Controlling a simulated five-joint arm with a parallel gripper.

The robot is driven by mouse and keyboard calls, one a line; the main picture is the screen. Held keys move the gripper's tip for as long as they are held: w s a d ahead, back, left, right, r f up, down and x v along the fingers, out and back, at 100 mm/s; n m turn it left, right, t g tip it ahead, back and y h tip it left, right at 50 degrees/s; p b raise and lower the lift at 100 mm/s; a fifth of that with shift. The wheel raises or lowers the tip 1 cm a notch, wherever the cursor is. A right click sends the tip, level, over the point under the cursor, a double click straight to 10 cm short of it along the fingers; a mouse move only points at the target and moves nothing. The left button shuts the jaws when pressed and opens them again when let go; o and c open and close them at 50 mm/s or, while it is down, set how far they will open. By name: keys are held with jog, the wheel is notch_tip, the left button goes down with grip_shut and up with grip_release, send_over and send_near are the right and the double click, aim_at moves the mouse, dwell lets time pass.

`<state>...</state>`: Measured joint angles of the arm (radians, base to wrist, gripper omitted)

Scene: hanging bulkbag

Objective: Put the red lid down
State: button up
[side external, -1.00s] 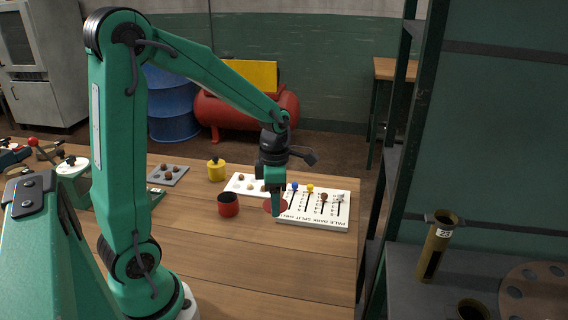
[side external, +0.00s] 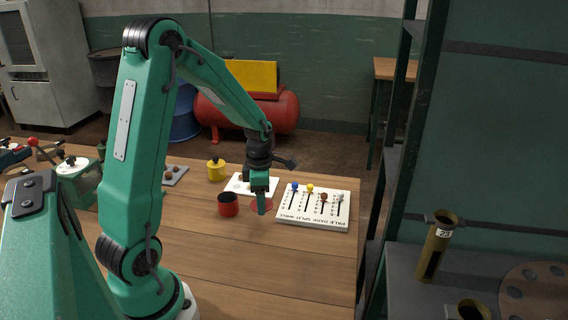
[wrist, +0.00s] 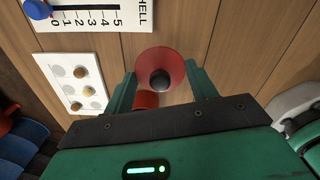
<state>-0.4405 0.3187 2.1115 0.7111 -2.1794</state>
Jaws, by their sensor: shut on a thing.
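The red lid (side external: 268,204) is a thin disc with a dark round knob. It shows large between the fingers in the wrist view (wrist: 172,61). My gripper (side external: 262,208) is shut on the lid's knob and points down; it also shows in the wrist view (wrist: 162,82). The lid sits between the red pot and the slider board, seemingly just above the table; the exact gap cannot be told. The red pot (side external: 228,206) stands open and upright to the left of my gripper. Part of it shows past the lid in the wrist view (wrist: 146,100).
The white slider board (side external: 313,222) with coloured knobs lies right of my gripper. A white card (side external: 239,189) with several small balls lies behind it. A yellow lidded pot (side external: 216,171) stands behind the red pot. The wooden table (side external: 270,270) is clear in front.

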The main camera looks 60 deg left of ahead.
aim_at(258, 218)
jog(key=shift+a+f, duration=0.4)
jog(key=shift+a, duration=0.3)
jog(key=shift+a+f, duration=0.4)
jog(key=shift+a, duration=0.25)
jog(key=shift+f, duration=2)
jog(key=shift+f, duration=0.15)
jog(key=o, duration=1)
notch_tip(258, 218, up, 12)
jog(key=shift+r, duration=0.2)
